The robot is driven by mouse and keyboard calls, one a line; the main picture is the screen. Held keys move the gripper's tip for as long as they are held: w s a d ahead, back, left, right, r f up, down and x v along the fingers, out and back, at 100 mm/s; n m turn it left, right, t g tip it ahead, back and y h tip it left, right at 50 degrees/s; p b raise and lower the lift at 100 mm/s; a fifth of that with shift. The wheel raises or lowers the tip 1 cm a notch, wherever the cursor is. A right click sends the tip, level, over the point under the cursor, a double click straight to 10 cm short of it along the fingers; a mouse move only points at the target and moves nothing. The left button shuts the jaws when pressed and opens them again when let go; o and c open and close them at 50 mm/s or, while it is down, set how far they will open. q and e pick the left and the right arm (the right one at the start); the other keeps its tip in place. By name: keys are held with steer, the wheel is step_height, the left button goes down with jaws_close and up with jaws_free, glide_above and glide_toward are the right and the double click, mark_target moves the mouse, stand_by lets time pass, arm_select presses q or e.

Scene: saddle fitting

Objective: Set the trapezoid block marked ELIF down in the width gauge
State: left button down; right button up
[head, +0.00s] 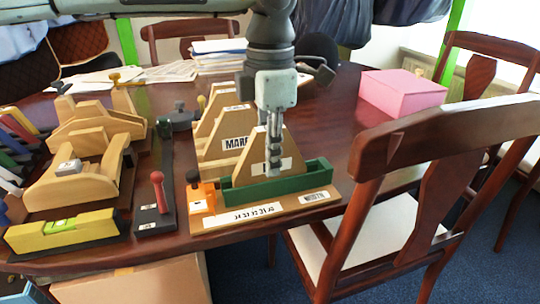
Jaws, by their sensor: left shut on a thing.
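My left gripper (273,168) reaches down from the top and is shut on a wooden trapezoid block (246,172). The block's white label (285,164) is mostly hidden behind the fingers, so I cannot read ELIF on it. The block is upright, its narrow end up. A green channel-shaped piece (310,181), which looks like the width gauge, stands on a tan board right at the block's foot. The block's lower edge is hidden by the green front wall; I cannot tell whether it touches the bottom. My right gripper is not in view.
More wooden trapezoid blocks, one with a label starting MAR (237,143), stand close behind. An orange piece (208,195) adjoins the gauge's left end. Wooden fixtures (88,180) and a red-knobbed lever (157,193) are left. A pink box (402,92) is back right; a chair (425,165) stands right.

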arm_select(q)
steer(key=c, duration=1.4)
jaws_free()
steer(key=shift+o, duration=0.5)
steer(key=shift+o, duration=1.4)
steer(key=shift+r+p, duration=1.45)
steer(key=shift+r, duration=1.05)
steer(key=shift+r, duration=0.15)
